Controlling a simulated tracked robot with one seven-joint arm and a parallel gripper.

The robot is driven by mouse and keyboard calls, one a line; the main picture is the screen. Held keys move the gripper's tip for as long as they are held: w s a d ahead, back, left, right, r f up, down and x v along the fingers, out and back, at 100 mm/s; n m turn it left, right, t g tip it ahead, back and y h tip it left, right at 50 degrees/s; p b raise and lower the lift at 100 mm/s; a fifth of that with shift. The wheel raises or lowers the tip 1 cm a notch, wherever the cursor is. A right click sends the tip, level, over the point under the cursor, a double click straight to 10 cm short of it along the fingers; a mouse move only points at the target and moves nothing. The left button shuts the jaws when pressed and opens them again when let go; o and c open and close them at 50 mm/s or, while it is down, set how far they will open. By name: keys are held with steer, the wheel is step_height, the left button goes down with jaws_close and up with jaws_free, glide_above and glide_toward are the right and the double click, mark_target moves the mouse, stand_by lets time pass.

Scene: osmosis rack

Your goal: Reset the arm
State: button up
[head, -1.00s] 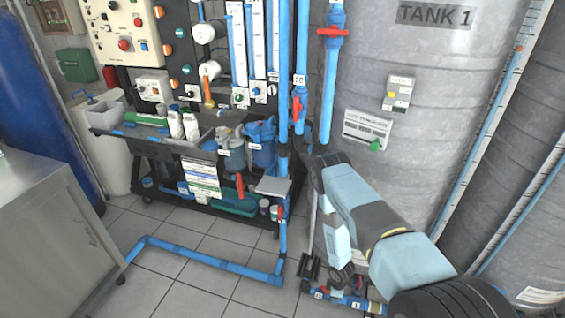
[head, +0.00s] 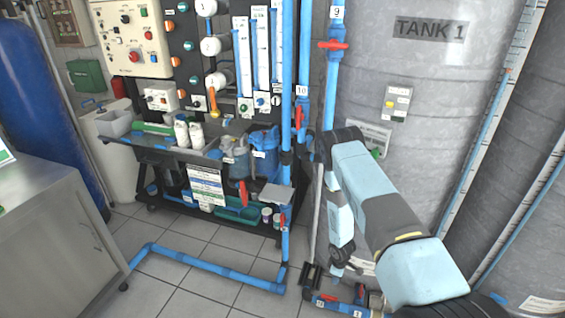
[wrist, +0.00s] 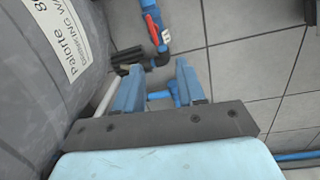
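My arm (head: 380,220) reaches in from the lower right of the head view, bent at the elbow, with the forearm hanging down in front of the grey tank (head: 410,75) marked TANK 1. My gripper (wrist: 160,80) shows in the wrist view with its two blue fingers apart and nothing held between them. It points down toward the tiled floor and a blue pipe fitting (wrist: 160,97). In the head view the gripper end is low beside the tank, small and hard to make out.
Blue floor pipes (head: 215,272) and red valves (head: 327,299) lie near the tank's foot. A black rack (head: 180,70) with gauges and a tray stands behind. A steel cabinet (head: 60,235) is at left.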

steer(key=w+r+m+t, duration=0.15)
steer(key=w+r, duration=0.35)
steer(key=r, duration=0.8)
steer(key=w+r+m, duration=0.2)
steer(key=w+r, duration=0.2)
steer(key=r, duration=0.9)
steer(key=s+d+r+m+t, duration=0.15)
steer(key=s+r, duration=0.25)
steer(key=r, duration=1.3)
steer(key=s+r+m, duration=0.3)
steer(key=s+r, duration=0.1)
steer(key=r, duration=1.3)
steer(key=s+r+m+t, duration=0.1)
steer(key=s+r+m, duration=0.3)
steer(key=s+r, duration=1.3)
steer(key=s+a+r+m, duration=0.1)
steer(key=s, duration=1.2)
steer(key=shift+a+r+t, duration=0.15)
steer(key=shift+r+t, duration=0.15)
steer(key=shift+t, duration=0.1)
steer(key=shift+s, duration=0.1)
